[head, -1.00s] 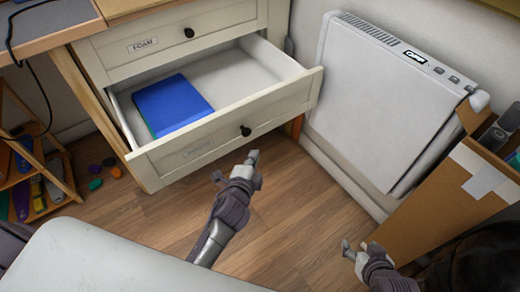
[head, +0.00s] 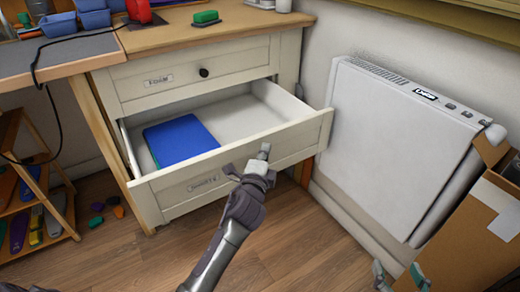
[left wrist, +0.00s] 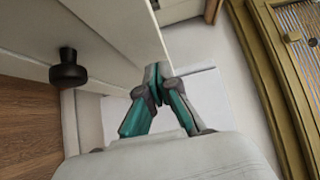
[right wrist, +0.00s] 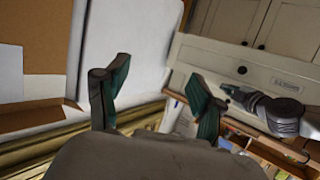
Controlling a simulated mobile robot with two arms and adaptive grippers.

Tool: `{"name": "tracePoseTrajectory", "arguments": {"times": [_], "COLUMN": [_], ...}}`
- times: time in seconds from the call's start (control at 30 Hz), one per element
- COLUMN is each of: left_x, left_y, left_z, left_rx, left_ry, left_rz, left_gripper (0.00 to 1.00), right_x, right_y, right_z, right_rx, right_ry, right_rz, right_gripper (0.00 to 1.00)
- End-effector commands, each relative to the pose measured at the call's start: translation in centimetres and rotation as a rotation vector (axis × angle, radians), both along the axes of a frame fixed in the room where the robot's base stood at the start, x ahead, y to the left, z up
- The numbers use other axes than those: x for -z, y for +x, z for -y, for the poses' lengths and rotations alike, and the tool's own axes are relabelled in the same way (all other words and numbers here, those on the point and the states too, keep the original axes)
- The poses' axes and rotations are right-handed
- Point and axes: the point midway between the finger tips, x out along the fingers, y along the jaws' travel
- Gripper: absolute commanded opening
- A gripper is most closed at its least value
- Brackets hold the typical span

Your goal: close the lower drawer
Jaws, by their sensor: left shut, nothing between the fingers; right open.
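The lower drawer (head: 180,204) is pulled out of the cream cabinet, with its inside showing. A blue sheet stack (head: 180,140) lies in its left part. My left gripper (head: 263,153) is shut and empty, near the right half of the drawer front; its arm hides part of that front, and the drawer's knob does not show. In the left wrist view the fingertips (left wrist: 158,82) are by a cream panel edge, with a black knob (left wrist: 68,72) to the left; contact cannot be told. My right gripper (head: 400,277) is open and empty at the lower right.
The upper drawer (head: 140,81), with a black knob, is shut. A white panel unit (head: 395,140) stands against the wall on the right, with a cardboard box (head: 465,235) in front. A small wooden shelf (head: 30,200) stands at the left.

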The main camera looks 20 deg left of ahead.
Motion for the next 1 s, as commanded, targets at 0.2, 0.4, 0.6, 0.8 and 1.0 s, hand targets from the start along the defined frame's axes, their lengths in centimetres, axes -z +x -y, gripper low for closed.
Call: {"name": "tracePoseTrajectory", "arguments": {"times": [0.2, 0.4, 0.6, 0.8, 1.0], "left_x": [0.0, 0.0, 0.0, -0.1, -0.2], "left_y": [1.3, 1.5, 1.5, 2.0, 3.8], "left_z": [-1.8, -2.1, -2.1, -2.7, -5.0], "left_rx": [0.0, 0.0, 0.0, -0.001, -0.003], "left_ry": [0.001, 0.0, -0.001, 0.001, 0.003], "left_rz": [0.0, -0.001, -0.001, 0.0, 0.001], "left_gripper": [0.0, 0.0, 0.0, 0.0, 0.0], "right_x": [-1.3, -1.7, -1.6, -1.5, 0.0], "right_y": [0.6, 0.7, 0.6, 0.6, -0.1], "right_z": [-0.4, -0.4, -0.4, -0.4, 0.0], "right_rx": [-0.005, -0.006, -0.006, -0.005, 0.0], "right_ry": [0.02, 0.024, 0.024, 0.021, -0.001], "right_rz": [0.081, 0.098, 0.096, 0.082, -0.005], "right_gripper": [0.68, 0.68, 0.68, 0.68, 0.68]}}
